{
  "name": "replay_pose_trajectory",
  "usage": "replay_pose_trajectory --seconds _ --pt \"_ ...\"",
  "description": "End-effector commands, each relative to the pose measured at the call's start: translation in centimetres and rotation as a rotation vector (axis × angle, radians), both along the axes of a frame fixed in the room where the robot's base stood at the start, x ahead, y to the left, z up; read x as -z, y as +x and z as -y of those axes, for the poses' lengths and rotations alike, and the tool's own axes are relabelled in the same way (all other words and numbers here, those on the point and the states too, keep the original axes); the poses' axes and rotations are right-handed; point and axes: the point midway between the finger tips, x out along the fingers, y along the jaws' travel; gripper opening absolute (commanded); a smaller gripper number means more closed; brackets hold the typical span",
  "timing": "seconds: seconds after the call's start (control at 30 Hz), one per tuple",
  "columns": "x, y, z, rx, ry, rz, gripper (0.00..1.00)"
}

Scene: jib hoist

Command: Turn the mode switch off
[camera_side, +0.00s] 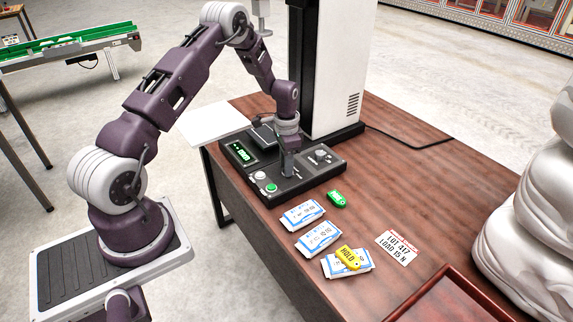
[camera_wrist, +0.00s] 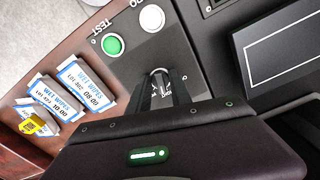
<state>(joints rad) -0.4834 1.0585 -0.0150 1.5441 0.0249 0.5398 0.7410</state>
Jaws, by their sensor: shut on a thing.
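The dark control panel (camera_side: 318,172) lies on the brown table below the white cabinet. My gripper (camera_side: 287,174) points down at the panel, just right of its buttons. In the wrist view my gripper (camera_wrist: 163,94) is shut on a small switch (camera_wrist: 160,73) with a pale rounded edge, which I take for the mode switch. The fingers hide most of it, so its setting cannot be read. A green TEST button (camera_wrist: 112,45) and a white button (camera_wrist: 152,18) are beside it. The side view also shows a lit green display (camera_side: 240,153) and a separate round knob (camera_side: 320,155).
Several wet-wipes packs (camera_side: 302,214) lie in front of the panel, one with a yellow HOLD tag (camera_side: 348,257) on it. A green tag (camera_side: 337,199), a white lot card (camera_side: 396,247) and a red tray (camera_side: 450,300) are on the table. White sacks (camera_side: 535,215) stand at right.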

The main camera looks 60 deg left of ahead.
Motion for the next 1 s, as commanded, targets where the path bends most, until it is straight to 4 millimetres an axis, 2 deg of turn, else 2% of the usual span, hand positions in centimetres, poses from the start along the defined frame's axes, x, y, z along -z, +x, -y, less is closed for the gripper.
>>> replay_pose_trajectory --seconds 1.0 --pt "-0.12 0.14 0.3 -0.954 0.001 0.002 0.0"
